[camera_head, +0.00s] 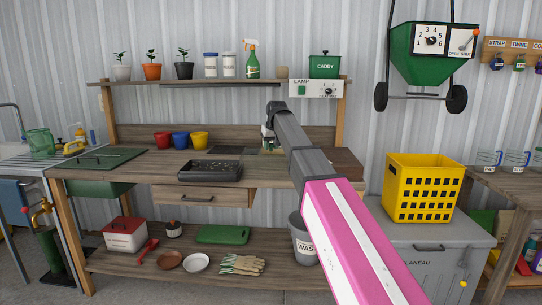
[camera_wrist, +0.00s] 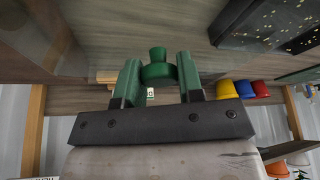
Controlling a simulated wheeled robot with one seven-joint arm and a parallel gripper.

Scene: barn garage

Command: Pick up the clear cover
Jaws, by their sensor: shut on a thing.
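My gripper (camera_wrist: 158,75) is shut on a small green knob (camera_wrist: 157,70), which sits between its two green fingers in the wrist view. The knob has a rounded top and a wider collar. A black tray (camera_head: 210,171) with dark filling lies on the bench, left of the arm.
Red (camera_head: 162,140), blue (camera_head: 180,140) and yellow (camera_head: 200,140) pots stand at the back of the bench. A shelf (camera_head: 215,84) with plants and bottles runs above. A yellow crate (camera_head: 422,187) stands on a grey chest to the right. A green mat (camera_head: 105,158) lies at the left.

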